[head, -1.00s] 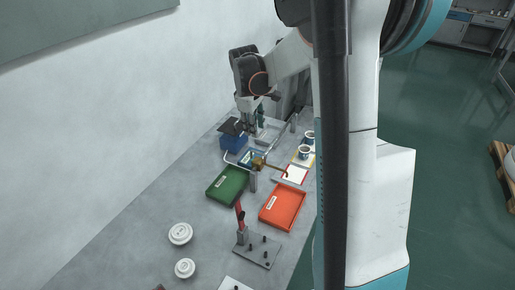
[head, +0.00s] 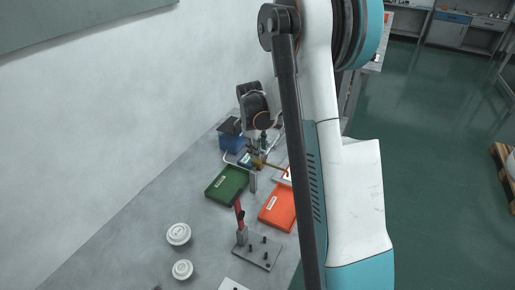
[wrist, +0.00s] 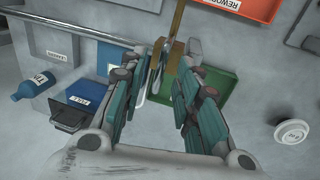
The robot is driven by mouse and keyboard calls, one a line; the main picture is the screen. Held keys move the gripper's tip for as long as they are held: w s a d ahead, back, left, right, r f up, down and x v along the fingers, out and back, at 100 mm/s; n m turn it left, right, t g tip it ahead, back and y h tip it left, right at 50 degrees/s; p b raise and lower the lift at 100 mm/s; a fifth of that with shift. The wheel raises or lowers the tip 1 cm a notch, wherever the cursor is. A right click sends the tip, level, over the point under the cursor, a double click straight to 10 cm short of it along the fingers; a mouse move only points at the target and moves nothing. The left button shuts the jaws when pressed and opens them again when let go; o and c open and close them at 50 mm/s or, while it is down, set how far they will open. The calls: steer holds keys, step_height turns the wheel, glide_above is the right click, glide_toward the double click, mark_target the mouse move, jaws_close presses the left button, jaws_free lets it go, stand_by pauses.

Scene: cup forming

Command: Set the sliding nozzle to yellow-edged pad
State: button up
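The sliding nozzle appears as a brass block with a long brass bar (wrist: 178,18) at the top middle of the wrist view. In the head view the brass part (head: 259,163) is small, beside a grey post. My gripper (wrist: 173,50) is open, its teal-padded fingers on either side of the brass block, with a gap between them. Contact cannot be told. In the head view my gripper (head: 262,150) is low over the brass part. I cannot make out the yellow-edged pad; my arm hides part of the bench.
A green tray (head: 227,184) and an orange tray (head: 279,207) lie in front. A red-handled fixture (head: 241,232) and white lids (head: 178,233) stand nearer. A blue bin (head: 232,142) is behind. A blue bottle (wrist: 35,86) and a rail (wrist: 80,32) show at left.

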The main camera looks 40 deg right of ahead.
jaws_close()
steer(key=w+d, duration=0.3)
steer(key=d, duration=0.3)
steer(key=w+d, duration=0.4)
steer(key=d, duration=0.3)
steer(key=w+d, duration=0.3)
steer(key=d, duration=0.4)
steer(key=shift+w+d, duration=0.2)
steer(key=shift+w, duration=0.1)
jaws_free()
